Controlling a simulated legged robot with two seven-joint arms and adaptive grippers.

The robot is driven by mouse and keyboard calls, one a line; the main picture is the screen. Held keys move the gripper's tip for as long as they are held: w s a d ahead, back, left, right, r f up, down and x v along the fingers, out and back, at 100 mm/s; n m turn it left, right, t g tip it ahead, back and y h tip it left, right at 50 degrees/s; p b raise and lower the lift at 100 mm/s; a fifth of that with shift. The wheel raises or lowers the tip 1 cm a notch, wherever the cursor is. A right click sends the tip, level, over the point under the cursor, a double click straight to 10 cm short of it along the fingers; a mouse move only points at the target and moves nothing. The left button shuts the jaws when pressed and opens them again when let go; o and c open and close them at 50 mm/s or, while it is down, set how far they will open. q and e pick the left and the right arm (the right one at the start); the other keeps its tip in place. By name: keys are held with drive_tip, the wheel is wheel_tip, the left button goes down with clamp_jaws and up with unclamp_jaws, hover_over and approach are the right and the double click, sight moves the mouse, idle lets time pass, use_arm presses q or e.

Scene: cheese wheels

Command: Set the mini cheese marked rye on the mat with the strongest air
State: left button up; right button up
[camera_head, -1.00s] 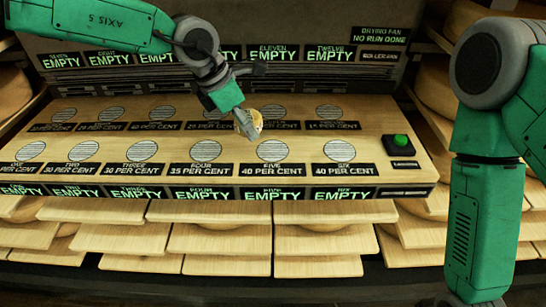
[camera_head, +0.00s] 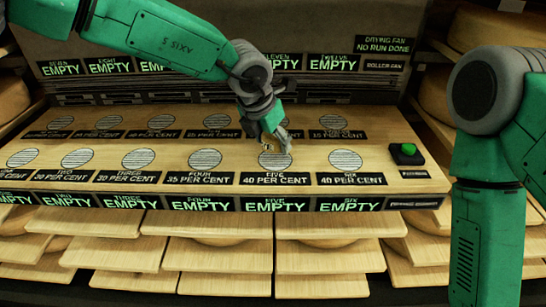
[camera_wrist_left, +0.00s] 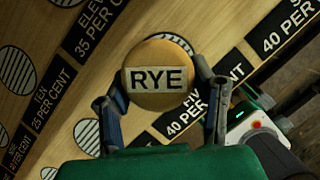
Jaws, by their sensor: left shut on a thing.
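My left gripper (camera_head: 275,143) is shut on the mini cheese. In the left wrist view the cheese (camera_wrist_left: 159,75) is a round tan disc labelled RYE, between the two fingers. In the head view the fingers mostly hide it. The gripper is low over mat five (camera_head: 275,162), a striped grey disc labelled 40 per cent. I cannot tell whether the cheese touches it. Mat six (camera_head: 345,160) is also labelled 40 per cent, and mat four (camera_head: 205,160) reads 35 per cent. My right gripper is out of view.
The wooden board (camera_head: 235,150) carries a back row of striped mats, partly behind my left arm. A green button (camera_head: 408,149) is at its right end. EMPTY signs run along the front and back. Large cheeses and shelves (camera_head: 325,255) surround the board.

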sight(274, 161)
use_arm(q)
drive_tip(key=f, duration=0.2)
drive_tip(key=f+b, duration=0.1)
drive_tip(key=shift+d+f, duration=0.2)
drive_tip(key=shift+f, duration=0.2)
drive_tip(key=shift+r, duration=0.1)
drive_tip(key=o, duration=1.2)
drive_tip(key=p+v, duration=0.3)
drive_tip(key=v, duration=0.9)
